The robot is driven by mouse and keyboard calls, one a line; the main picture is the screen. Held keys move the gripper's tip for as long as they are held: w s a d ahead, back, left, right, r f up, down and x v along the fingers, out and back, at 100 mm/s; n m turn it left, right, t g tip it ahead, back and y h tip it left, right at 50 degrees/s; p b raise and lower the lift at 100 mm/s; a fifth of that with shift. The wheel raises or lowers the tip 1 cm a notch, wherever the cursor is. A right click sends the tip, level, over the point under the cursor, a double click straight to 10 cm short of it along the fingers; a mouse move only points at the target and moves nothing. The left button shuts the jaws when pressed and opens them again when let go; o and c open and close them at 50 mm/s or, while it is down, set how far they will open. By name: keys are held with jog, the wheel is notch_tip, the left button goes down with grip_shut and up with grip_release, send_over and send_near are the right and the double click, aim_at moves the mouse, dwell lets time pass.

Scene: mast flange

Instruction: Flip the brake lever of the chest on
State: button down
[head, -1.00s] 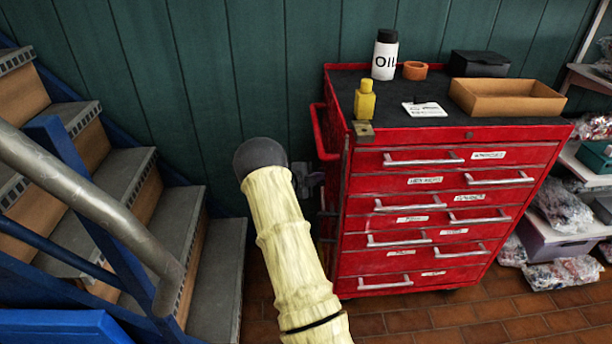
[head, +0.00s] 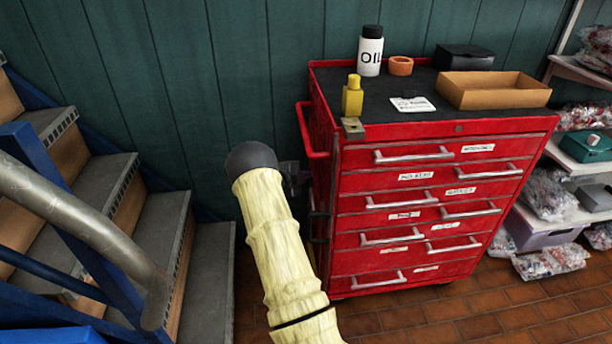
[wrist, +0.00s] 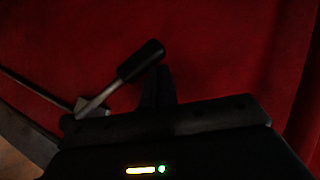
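The red chest (head: 420,220) stands against the green wall in the head view, its drawers facing front. The brake lever (wrist: 140,60) shows in the wrist view against the chest's dark red side. It has a black grip and a metal shaft slanting down left to a small base. My gripper (wrist: 159,82) has its dark fingers together at the middle, just right of and below the lever's grip. I cannot tell whether they touch it. In the head view my gripper (head: 294,178) is at the chest's left side, mostly hidden behind my arm, and the lever cannot be made out.
Stairs (head: 130,210) with a metal handrail (head: 85,225) are at the left. An oil bottle (head: 370,52), yellow bottle (head: 352,98), tape roll (head: 400,66) and open box (head: 492,92) stand on the chest. A side handle (head: 307,130) sticks out above my gripper. Shelves with bags are at the right.

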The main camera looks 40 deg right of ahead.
jog(key=shift+w+a+f, duration=0.1)
jog(key=shift+w+a, duration=0.1)
jog(key=shift+w, duration=0.05)
jog(key=a+r+p, duration=0.5)
jog(key=a+r, duration=0.1)
jog(key=a, duration=0.1)
jog(key=shift+w+a+r, duration=0.15)
jog(key=shift+w+a, duration=0.1)
jog(key=shift+w, duration=0.1)
